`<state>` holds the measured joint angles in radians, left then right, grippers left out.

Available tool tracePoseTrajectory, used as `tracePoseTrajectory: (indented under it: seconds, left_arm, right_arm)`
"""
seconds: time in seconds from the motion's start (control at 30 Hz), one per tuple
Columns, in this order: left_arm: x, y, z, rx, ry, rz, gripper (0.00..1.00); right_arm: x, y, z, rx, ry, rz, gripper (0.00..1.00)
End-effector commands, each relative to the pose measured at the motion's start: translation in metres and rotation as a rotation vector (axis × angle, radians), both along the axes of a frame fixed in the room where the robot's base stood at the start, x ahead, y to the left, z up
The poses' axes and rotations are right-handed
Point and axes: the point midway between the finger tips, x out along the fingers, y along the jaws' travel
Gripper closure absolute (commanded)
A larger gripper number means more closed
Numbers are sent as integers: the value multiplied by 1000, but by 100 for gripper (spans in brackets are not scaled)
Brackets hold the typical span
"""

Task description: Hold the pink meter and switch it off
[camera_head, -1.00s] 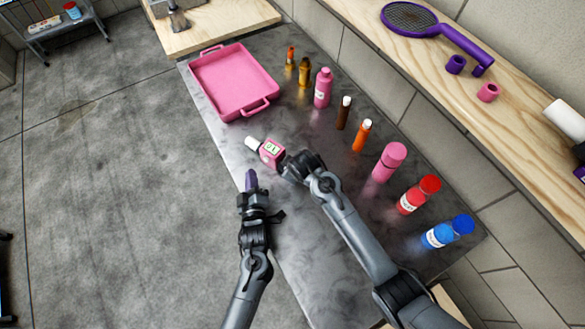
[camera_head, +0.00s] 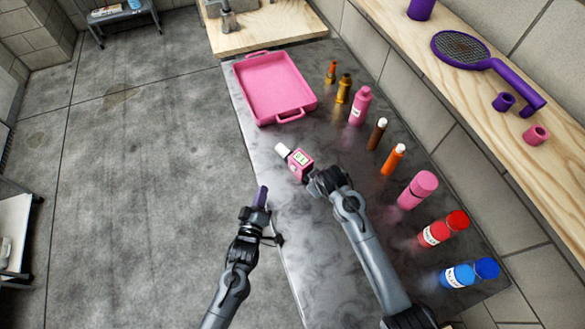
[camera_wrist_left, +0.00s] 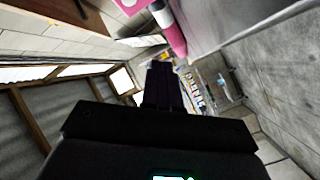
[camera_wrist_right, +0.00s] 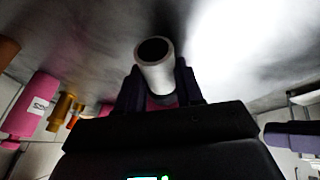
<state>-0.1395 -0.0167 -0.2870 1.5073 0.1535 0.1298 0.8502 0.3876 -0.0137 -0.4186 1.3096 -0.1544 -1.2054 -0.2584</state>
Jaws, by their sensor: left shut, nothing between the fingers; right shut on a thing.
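The pink meter (camera_head: 299,161) has a small lit display and a white end that points up and left in the head view. My right gripper (camera_head: 318,180) is shut on the meter at its lower right end, over the metal table. In the right wrist view the meter's white end (camera_wrist_right: 155,66) with a dark round tip stands between the fingers, and its pink body is mostly hidden. My left gripper (camera_head: 262,197) is shut and empty, with purple fingertips, just off the table's left edge. It also shows in the left wrist view (camera_wrist_left: 162,75), apart from the meter.
A pink tray (camera_head: 296,116) lies at the table's far end. Several bottles line the right side, including a pink bottle (camera_head: 361,106), a red one (camera_head: 434,234) and a blue one (camera_head: 458,276). A wooden shelf holds a purple racket (camera_head: 462,50).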

Motion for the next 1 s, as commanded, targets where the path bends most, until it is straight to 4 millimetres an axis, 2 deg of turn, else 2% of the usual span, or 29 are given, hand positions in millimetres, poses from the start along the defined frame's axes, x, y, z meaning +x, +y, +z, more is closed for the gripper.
tracePoseTrajectory:
  seconds: [0.7, 1.0]
  left_arm:
    - [51, -51, 0, -2, 0, 1, 100]
    - [61, -61, 1, 0, -1, 0, 100]
  right_arm:
    - [0, 0, 1, 1, -2, 0, 100]
    - [0, 0, 1, 1, -2, 0, 100]
